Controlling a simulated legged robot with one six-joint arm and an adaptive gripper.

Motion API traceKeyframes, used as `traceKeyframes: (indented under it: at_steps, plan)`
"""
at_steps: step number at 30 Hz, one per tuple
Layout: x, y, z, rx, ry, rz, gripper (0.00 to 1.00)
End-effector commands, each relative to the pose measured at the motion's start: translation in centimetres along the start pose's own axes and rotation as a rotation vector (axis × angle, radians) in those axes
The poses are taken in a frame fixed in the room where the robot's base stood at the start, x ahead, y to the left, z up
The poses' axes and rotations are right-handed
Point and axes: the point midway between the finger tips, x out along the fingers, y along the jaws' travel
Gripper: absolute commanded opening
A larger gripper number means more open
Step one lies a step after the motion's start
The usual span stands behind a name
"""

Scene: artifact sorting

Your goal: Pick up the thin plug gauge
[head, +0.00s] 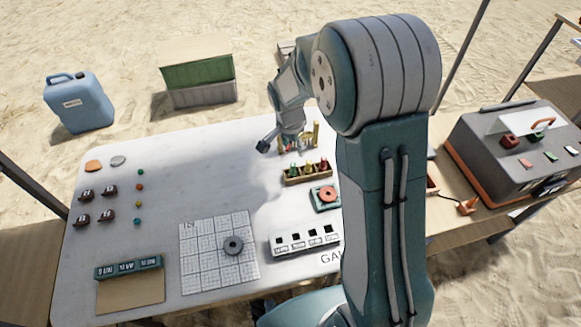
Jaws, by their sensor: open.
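A small wooden rack (292,180) on the white table holds several upright pieces with green, yellow and red tops. Behind it stands a group of thin yellowish upright pieces (316,133), partly hidden by my gripper. I cannot tell which of these pieces is the thin plug gauge. My gripper (283,146) is open over the back part of the table, just behind and left of the rack. One dark fingertip shows at its left; the other is hard to make out. I see nothing held in it.
My arm hides the table's right part.

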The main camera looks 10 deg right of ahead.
Motion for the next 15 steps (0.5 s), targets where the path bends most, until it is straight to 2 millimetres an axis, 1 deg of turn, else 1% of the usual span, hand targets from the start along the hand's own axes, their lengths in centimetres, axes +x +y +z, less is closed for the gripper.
traceKeyframes:
  at_steps: [7,9,14,15]
  plan:
    - [4.0,0.1,0.1,-0.001,-0.003,0.003,0.65]
    - [4.7,0.1,0.0,-0.002,-0.003,0.002,0.65]
    - [5.9,0.1,0.0,-0.002,-0.003,0.001,0.65]
    - [6.4,0.1,0.1,-0.003,-0.004,0.002,0.65]
